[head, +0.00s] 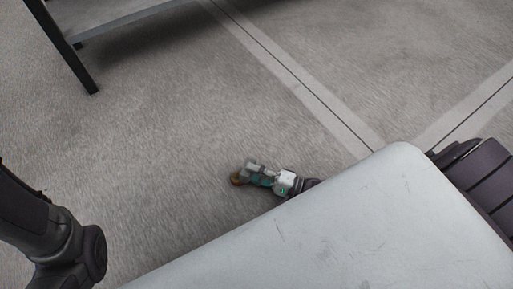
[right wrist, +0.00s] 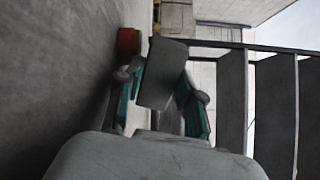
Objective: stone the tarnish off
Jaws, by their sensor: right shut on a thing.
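My right gripper (head: 262,176) shows small in the head view, low over the grey floor, with teal finger parts. The right wrist view shows its teal fingers (right wrist: 162,98) shut on a plain grey block (right wrist: 163,72). A small orange-brown piece (head: 236,179) shows at the gripper's far end in the head view. A red-brown thing (right wrist: 128,42) shows left of the block in the wrist view; I cannot tell whether the block touches it. No tarnished patch can be made out. My left arm enters at the left edge; its gripper is out of view.
A bench or frame with a dark leg (head: 72,50) stands at the upper left. Pale lines cross the grey floor (head: 180,130), which is otherwise open. Dark railing-like bars (right wrist: 232,95) stand right of the gripper in the wrist view.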

